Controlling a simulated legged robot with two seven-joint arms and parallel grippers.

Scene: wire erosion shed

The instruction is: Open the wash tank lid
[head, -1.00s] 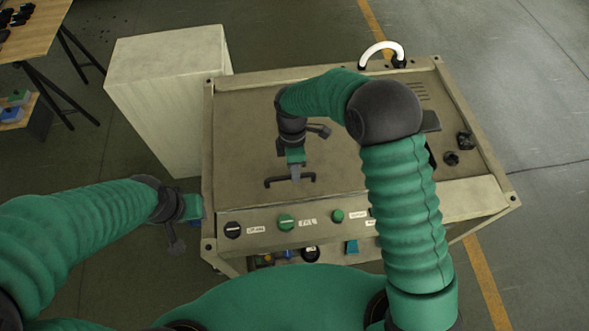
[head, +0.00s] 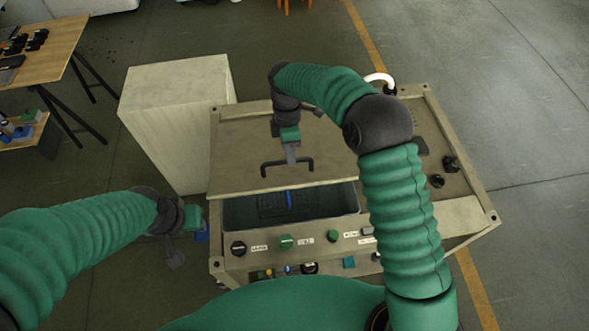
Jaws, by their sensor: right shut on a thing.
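The wash tank lid (head: 235,150) is a flat beige panel, tilted up with its front edge raised. Its black bar handle (head: 265,170) is near that front edge. My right gripper (head: 290,158) is shut on the handle. Below the lid, the tank opening (head: 240,212) shows a dark interior with a grid and a blue item (head: 289,199) inside. My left gripper (head: 202,229) is off the tank's front left corner, apart from the lid. Its fingertips are too unclear to tell open from shut.
The front panel has knobs, including a green one (head: 286,242), and labels. A pale cabinet (head: 175,90) stands behind left of the tank. A white curved hose (head: 381,78) and black knobs (head: 451,163) are at the right. A wooden table (head: 45,45) is far left.

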